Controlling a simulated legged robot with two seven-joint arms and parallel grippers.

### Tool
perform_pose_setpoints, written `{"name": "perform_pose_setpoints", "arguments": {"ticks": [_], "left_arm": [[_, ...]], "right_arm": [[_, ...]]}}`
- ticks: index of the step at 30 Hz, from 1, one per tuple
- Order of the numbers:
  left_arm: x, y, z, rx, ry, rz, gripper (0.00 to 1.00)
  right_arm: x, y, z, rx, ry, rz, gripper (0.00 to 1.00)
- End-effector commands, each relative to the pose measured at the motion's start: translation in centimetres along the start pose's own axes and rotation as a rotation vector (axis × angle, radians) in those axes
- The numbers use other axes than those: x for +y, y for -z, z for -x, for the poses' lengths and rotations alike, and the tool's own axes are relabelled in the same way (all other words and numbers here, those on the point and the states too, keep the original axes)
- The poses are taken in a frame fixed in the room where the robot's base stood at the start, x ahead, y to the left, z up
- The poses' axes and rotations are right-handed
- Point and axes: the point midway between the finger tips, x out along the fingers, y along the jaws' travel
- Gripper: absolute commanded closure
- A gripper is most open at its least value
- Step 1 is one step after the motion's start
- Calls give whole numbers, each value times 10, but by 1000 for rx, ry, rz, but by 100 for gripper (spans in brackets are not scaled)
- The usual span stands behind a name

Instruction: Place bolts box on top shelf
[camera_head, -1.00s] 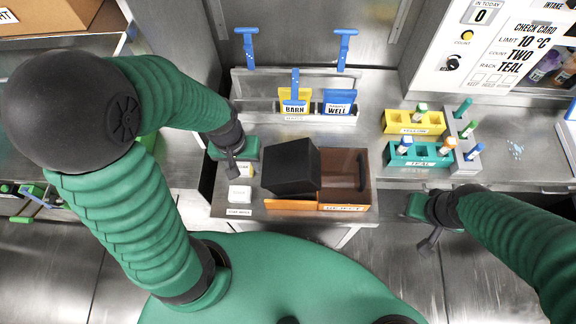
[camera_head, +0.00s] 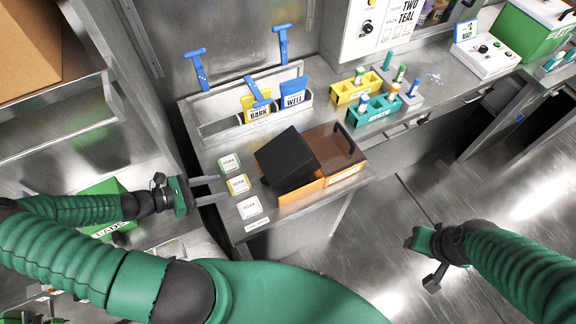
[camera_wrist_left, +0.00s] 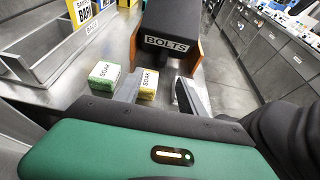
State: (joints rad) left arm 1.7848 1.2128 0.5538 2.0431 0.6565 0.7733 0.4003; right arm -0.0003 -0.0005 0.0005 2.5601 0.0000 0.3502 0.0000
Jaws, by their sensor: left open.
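The black bolts box (camera_head: 287,158) rests tilted in the left part of an orange-and-brown tray (camera_head: 343,178) on the metal bench. Its "BOLTS" label shows on the box in the left wrist view (camera_wrist_left: 165,22). My left gripper (camera_head: 222,189) is open and empty, left of the box and apart from it, with its fingers pointing right by the small "SOAK" blocks. My right gripper (camera_head: 420,258) hangs over the floor at right, away from the bench; its fingers are not clear. A metal shelf unit (camera_head: 75,98) stands at left.
Small SOAK blocks (camera_head: 238,184) lie between my left gripper and the tray. A rack with blue-handled tools (camera_head: 200,66) and yellow and blue packets stands behind. Tube racks (camera_head: 372,109) sit farther right. A cardboard box (camera_head: 25,45) occupies the upper shelf.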

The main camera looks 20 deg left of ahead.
Motion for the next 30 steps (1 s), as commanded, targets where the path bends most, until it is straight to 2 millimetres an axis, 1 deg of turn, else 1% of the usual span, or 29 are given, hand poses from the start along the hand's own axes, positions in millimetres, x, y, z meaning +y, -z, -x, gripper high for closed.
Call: {"name": "perform_pose_setpoints", "arguments": {"ticks": [1,3,6,9,16,19,21,24,30], "left_arm": [[-2,-3,-14,-5,7,0,53],[-3,-3,-32,-6,7,0,53],[-2,-1,-56,-6,6,0,53],[-1,1,-76,-7,6,0,53],[-3,1,-104,-5,7,1,53],[-8,0,-123,-6,8,3,53],[-7,1,-135,-5,7,0,53],[-8,2,-145,-1,6,-2,53],[-8,3,-145,0,5,-3,53]], "right_arm": [[0,1,2,0,0,0,56],[0,1,4,0,0,0,56],[0,2,6,0,0,-1,56],[0,2,8,0,0,-1,56],[0,3,13,0,0,-1,56],[0,4,19,0,0,0,56],[0,5,19,0,0,0,56],[0,5,20,0,0,0,56],[0,4,19,0,0,-1,56]]}}
